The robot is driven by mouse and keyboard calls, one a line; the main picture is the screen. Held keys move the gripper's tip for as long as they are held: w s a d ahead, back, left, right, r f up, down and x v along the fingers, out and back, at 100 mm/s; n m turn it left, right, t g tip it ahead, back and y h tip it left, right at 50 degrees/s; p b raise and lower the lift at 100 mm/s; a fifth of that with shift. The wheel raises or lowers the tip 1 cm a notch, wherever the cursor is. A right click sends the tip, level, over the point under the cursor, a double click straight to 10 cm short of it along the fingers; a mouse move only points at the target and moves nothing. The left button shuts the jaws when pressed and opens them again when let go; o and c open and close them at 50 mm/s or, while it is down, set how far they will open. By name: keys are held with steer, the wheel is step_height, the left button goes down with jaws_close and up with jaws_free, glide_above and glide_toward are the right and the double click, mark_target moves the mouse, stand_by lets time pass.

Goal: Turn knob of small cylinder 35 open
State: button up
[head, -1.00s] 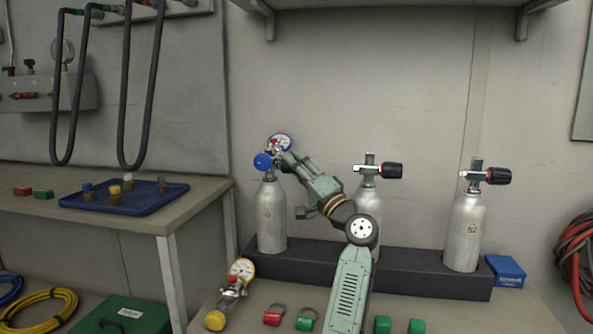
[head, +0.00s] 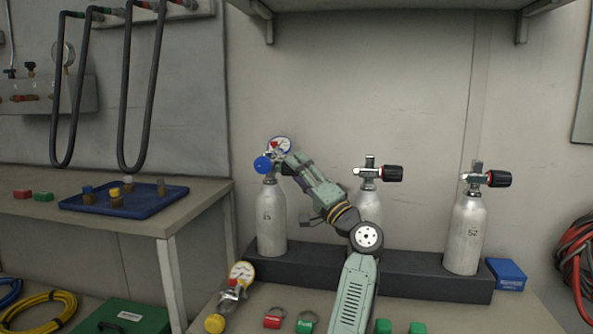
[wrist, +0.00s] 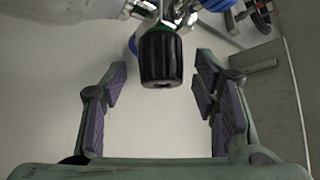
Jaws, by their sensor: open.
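The left small cylinder (head: 271,215) stands upright at the left end of the dark rack; its number is too blurred to read surely. A blue round part (head: 263,165) and a white-faced gauge (head: 280,145) sit at its top. My gripper (wrist: 161,82) is open, with its fingers at either side of the black knob (wrist: 160,58), which has a green ring. I see gaps between the knob and both fingers, and no contact. In the head view my gripper (head: 286,162) is beside this cylinder's valve and hides the knob.
A middle cylinder (head: 368,207), partly behind my arm, and a right cylinder (head: 467,232) marked 52 have black knobs with red rings. A gauge assembly (head: 232,296) with a yellow part lies on the bench front. A blue box (head: 507,273) stands at the right.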

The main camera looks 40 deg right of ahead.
steer(key=v, duration=1)
steer(key=shift+s, duration=0.25)
steer(key=shift+f, duration=0.15)
step_height(320, 180, up, 7)
steer(key=a+m+g+h+p, duration=0.1)
steer(key=m+g+p, duration=0.1)
steer(key=p, duration=1)
steer(key=w+m+g+p, duration=0.1)
steer(key=w+p, duration=0.2)
steer(key=w+f+m+g+h+p, duration=0.1)
steer(key=w+m+p, duration=0.1)
steer(key=w+p, duration=0.2)
steer(key=w+m+g+p, duration=0.1)
steer(key=w+p, duration=0.3)
steer(key=shift+d+f+h, duration=0.2)
steer(key=shift+d+h, duration=0.05)
steer(key=shift+h, duration=0.15)
steer(key=shift+c, duration=0.4)
